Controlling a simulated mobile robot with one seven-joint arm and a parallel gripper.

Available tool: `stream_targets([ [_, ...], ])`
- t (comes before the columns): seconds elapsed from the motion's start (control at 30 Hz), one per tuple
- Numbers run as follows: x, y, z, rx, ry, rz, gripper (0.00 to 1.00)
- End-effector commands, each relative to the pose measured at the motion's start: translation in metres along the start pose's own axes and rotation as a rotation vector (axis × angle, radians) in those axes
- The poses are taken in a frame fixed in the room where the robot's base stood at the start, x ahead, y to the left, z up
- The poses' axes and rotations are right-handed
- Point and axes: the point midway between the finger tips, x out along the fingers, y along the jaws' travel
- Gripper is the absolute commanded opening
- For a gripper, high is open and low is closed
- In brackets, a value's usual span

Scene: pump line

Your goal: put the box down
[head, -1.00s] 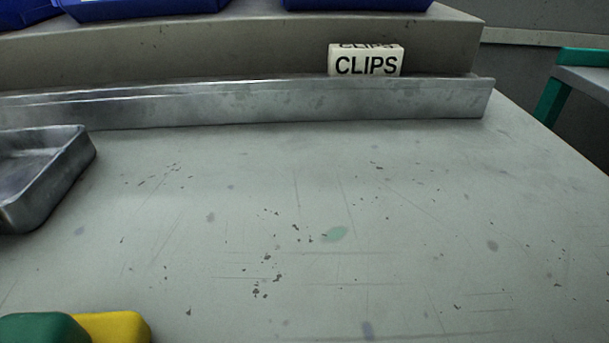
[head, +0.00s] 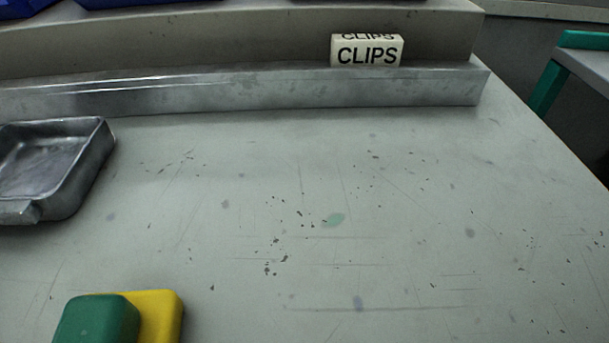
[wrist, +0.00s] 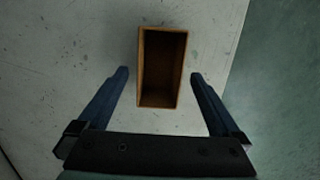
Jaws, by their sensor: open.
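An open-topped orange-brown box (wrist: 161,99) shows in the wrist view, and its inside looks empty. It appears to rest on the grey worktop near its edge. My gripper (wrist: 159,75) is open, with one dark blue finger on each side of the box and a visible gap on both sides. The fingers do not touch it. How high the fingertips are relative to the box is hard to tell. Neither this box nor my gripper shows in the head view.
In the head view, a metal tray (head: 88,172) lies at left on the worktop (head: 400,220). A green and yellow item (head: 100,318) is at lower left. A metal rail (head: 260,92) and a white CLIPS block (head: 367,53) are at the back. The middle is clear.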

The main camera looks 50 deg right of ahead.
Motion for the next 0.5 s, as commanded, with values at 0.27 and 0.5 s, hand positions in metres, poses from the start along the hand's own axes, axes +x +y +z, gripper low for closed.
stream_targets([
  [0.27, -0.048, 0.0, 0.0, -0.001, 0.0, 0.001, 1.0],
  [0.5, -0.055, 0.0, 0.0, 0.0, 0.0, 0.0, 1.0],
])
